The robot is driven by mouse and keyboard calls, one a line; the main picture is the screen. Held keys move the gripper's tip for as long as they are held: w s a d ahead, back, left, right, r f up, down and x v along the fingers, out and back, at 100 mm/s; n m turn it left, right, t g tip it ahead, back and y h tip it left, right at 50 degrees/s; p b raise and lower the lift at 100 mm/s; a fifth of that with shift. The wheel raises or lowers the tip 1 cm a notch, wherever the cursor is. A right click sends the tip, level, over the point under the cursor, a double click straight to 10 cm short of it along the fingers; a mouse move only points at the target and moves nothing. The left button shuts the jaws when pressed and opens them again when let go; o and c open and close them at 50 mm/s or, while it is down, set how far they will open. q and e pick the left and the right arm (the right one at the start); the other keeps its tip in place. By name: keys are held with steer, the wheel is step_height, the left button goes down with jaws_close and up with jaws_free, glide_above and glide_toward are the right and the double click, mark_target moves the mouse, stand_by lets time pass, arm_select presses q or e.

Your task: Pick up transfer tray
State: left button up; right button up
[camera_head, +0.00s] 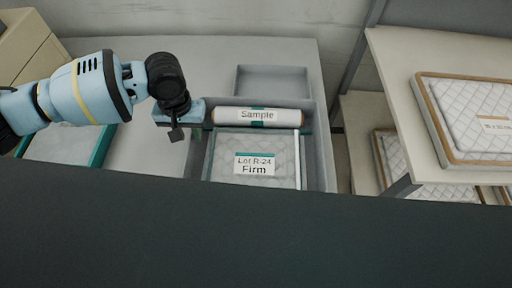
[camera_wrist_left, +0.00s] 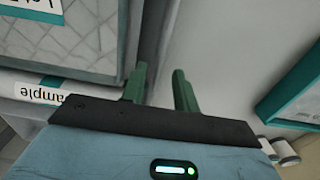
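The grey transfer tray (camera_head: 319,150) stands on the light table and holds a white roll labelled "Sample" (camera_head: 257,116) and a quilted pad labelled "Lot R-24 Firm" (camera_head: 255,146). My left gripper (camera_head: 177,132) is at the tray's left side, pointing down. In the left wrist view its two green fingers (camera_wrist_left: 160,80) are apart, with a visible gap. The tray's grey side wall (camera_wrist_left: 154,35) runs toward that gap; I cannot tell whether the fingers touch it. The tray's near edge is hidden by a dark surface. My right gripper is not in view.
A grey open box (camera_head: 272,81) sits behind the tray. A teal-edged panel (camera_head: 68,146) lies left, under my arm. Shelves at the right hold wood-framed quilted pads (camera_head: 470,115). The table (camera_head: 150,155) is bare between panel and tray.

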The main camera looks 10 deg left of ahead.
arm_select(q)
step_height(320, 180, down, 4)
steer(key=shift+d+f, duration=0.1)
steer(key=shift+f, duration=0.1)
jaws_close()
stand_by(1.4)
steer(key=shift+w+d+r, duration=0.1)
steer(key=shift+w+r, duration=0.05)
